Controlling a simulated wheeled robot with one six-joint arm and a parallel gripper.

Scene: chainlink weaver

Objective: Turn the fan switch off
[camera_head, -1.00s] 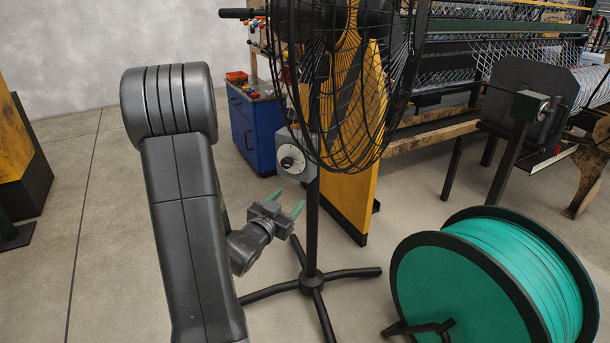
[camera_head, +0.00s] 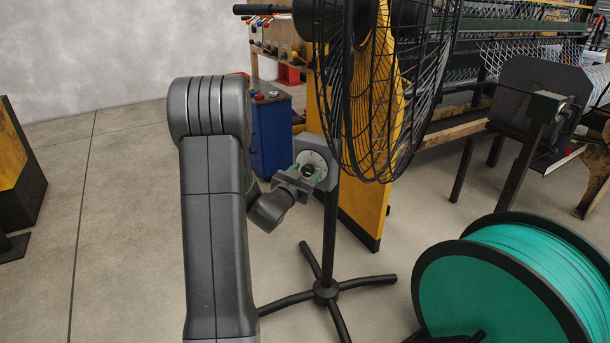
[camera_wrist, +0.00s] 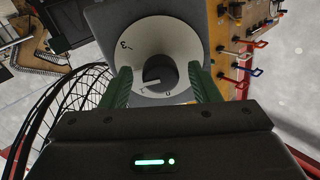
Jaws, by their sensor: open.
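The fan (camera_head: 375,90) stands on a black pole with a splayed foot. Its switch is a grey box (camera_head: 326,152) on the pole with a round pale dial; a dark knob sits at the dial's centre. In the wrist view the dial (camera_wrist: 180,40) carries dark marks, and the knob (camera_wrist: 159,74) shows a light pointer line. My gripper (camera_head: 313,173) is at the front of the switch box. In the wrist view its green fingers (camera_wrist: 160,88) are apart, one on each side of the knob. I cannot tell whether they touch it.
A blue cabinet (camera_head: 271,135) stands behind the fan. A large green spool (camera_head: 490,290) is at the lower right. A yellow panel (camera_head: 362,205) stands close behind the fan pole. Open concrete floor (camera_head: 125,220) lies to the left.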

